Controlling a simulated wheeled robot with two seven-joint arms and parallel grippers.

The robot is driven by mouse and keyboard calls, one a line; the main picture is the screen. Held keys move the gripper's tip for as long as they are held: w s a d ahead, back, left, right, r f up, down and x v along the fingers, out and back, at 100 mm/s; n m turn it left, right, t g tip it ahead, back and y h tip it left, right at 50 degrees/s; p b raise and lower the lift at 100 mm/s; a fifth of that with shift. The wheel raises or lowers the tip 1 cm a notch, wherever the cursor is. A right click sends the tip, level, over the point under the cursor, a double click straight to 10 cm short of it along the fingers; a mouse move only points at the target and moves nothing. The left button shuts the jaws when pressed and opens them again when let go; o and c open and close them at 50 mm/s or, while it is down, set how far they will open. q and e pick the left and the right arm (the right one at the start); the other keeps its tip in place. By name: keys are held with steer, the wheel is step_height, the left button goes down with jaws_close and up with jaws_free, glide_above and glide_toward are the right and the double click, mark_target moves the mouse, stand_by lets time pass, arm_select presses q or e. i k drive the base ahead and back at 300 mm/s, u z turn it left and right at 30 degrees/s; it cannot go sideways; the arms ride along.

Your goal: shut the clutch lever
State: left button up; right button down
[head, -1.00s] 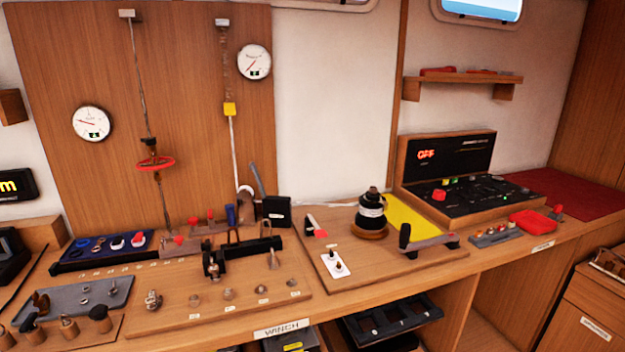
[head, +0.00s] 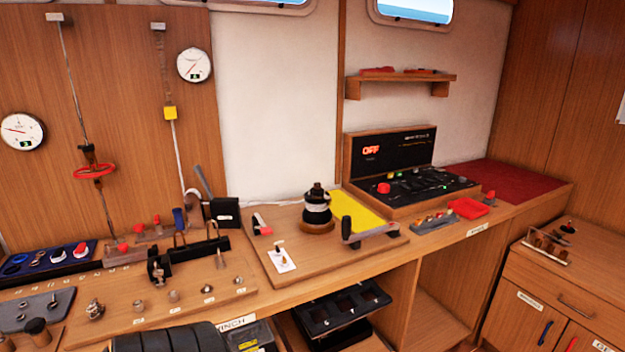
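A black block (head: 225,213) with a grey lever (head: 204,182) stands at the back of the bench, left of the middle. It looks like the clutch. The lever tilts up and to the left, raised off the block. A winch drum (head: 317,207) with pale line around it stands on the wooden board to its right. A winch handle (head: 372,232) with a black knob lies to the right of the drum. Neither of my grippers is in the head view, and no fingers are near the lever.
A black bar on posts (head: 198,249) stands in front of the clutch block. A small red-and-white piece (head: 261,224) sits to its right. A control console (head: 420,187) reading OFF is farther right. A drawer cabinet (head: 550,290) stands at the far right.

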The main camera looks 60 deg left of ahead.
mark_target(197, 169)
steer(key=z, duration=0.5)
steer(key=k, duration=2.65)
steer(key=u, duration=0.45)
steer(key=i, duration=1.25)
